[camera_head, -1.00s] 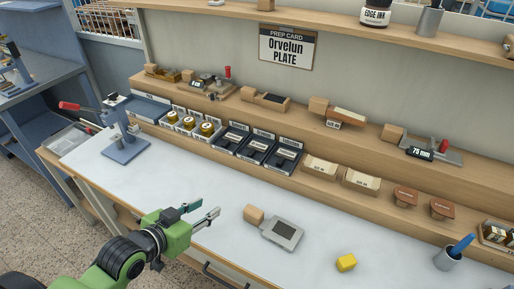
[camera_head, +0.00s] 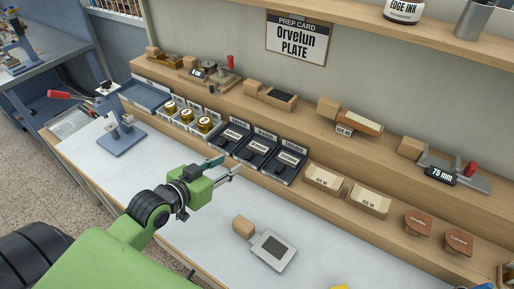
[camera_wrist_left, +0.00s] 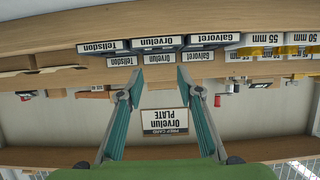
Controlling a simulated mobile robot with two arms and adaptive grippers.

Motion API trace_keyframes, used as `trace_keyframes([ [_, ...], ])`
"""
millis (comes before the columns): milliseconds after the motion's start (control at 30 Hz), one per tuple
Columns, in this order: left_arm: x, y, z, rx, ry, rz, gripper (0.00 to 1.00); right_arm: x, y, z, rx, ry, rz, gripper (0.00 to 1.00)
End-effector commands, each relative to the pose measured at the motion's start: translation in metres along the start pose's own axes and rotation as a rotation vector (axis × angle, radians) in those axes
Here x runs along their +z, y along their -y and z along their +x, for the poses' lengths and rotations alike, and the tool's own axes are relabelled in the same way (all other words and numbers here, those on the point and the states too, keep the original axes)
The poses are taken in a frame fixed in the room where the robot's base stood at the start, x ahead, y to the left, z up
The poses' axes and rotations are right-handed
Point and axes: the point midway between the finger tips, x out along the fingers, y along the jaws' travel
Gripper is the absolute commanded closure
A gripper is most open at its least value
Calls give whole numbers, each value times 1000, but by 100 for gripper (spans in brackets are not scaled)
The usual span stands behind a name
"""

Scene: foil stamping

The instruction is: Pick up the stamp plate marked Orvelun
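Three black bins with dark stamp plates stand side by side at the front of the wooden shelf. In the wrist view, upside down, their labels read Tellsdon (camera_wrist_left: 103,47), Orvelun (camera_wrist_left: 157,43) and Galvoret (camera_wrist_left: 212,39). The Orvelun plate (camera_head: 260,147) is in the middle bin in the head view, between Galvoret (camera_head: 232,136) and Tellsdon (camera_head: 288,160). My left gripper (camera_head: 228,166) is open and empty, in front of the bins and apart from them. Its fingers also show spread in the wrist view (camera_wrist_left: 160,82). My right gripper is not in view.
A prep card (camera_head: 297,37) on the wall reads Orvelun PLATE. Brass rolls (camera_head: 187,115) sit left of the bins; paper trays (camera_head: 324,179) sit right. A grey pad with a wooden block (camera_head: 273,251) lies on the white bench. A blue press (camera_head: 122,133) stands left.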

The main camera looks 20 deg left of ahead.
Motion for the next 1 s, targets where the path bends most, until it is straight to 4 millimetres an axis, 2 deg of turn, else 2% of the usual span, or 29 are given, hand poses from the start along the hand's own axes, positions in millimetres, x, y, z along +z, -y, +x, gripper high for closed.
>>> trace_keyframes([
  [100, -2, 0, 22, 0, -2, -3, 67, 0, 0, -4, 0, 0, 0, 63],
  [300, -1, 0, 49, 0, -2, -3, 67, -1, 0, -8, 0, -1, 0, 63],
  [567, -1, -1, 63, 1, -1, -1, 67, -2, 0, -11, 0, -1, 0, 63],
  [833, 0, -4, 97, 0, 0, -2, 67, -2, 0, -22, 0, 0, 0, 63],
  [1000, 1, -4, 108, 1, -1, 0, 67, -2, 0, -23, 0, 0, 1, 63],
])
